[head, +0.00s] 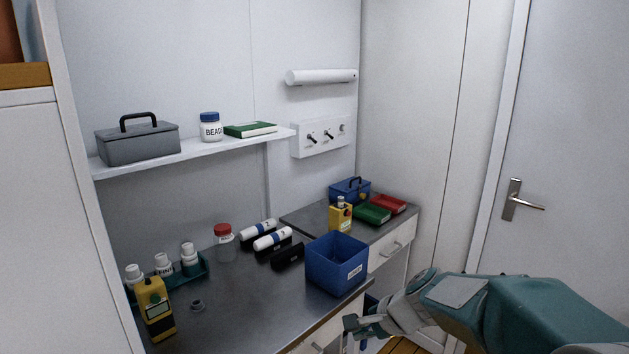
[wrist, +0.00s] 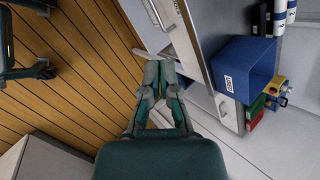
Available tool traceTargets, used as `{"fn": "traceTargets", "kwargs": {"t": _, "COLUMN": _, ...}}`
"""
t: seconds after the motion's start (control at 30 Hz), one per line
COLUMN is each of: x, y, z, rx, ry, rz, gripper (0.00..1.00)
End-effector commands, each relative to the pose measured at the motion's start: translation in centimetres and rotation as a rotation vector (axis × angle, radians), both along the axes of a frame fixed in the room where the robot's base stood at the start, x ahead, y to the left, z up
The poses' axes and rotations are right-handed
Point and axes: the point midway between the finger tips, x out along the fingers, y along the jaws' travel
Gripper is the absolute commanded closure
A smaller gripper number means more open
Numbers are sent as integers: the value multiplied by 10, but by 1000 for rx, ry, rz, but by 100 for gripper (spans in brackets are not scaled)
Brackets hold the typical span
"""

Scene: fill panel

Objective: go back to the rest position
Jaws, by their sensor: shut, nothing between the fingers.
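My gripper (head: 358,328) is at the lower right of the head view, in front of the counter's drawers and below the blue bin. In the wrist view my gripper (wrist: 160,68) points away from the camera with its fingers together and nothing between them. The wooden floor (wrist: 70,90) lies below it. The white drawer fronts (wrist: 180,35) are just to its right in that view. My gripper is apart from the objects on the counter.
The dark counter (head: 240,300) carries a blue bin (head: 337,264), a yellow meter (head: 155,308), a rack of white bottles (head: 205,266) and a red-lidded jar (head: 223,236). A shelf (head: 190,153) hangs above. A door (head: 570,150) is at the right. The floor has free room.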

Motion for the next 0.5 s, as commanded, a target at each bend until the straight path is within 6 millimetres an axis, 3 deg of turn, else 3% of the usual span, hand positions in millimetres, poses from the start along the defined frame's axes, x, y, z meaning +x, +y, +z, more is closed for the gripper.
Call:
{"fn": "traceTargets", "kwargs": {"t": 0.03, "x": -16, "y": 0, "z": 12, "rx": -51, "ry": -38, "rz": 64, "gripper": 100}}
{"fn": "traceTargets", "kwargs": {"t": 0.2, "x": -67, "y": -5, "z": 38, "rx": -237, "ry": -144, "rz": 278, "gripper": 100}}
{"fn": "traceTargets", "kwargs": {"t": 0.5, "x": -153, "y": -28, "z": 63, "rx": -592, "ry": -292, "rz": 626, "gripper": 100}}
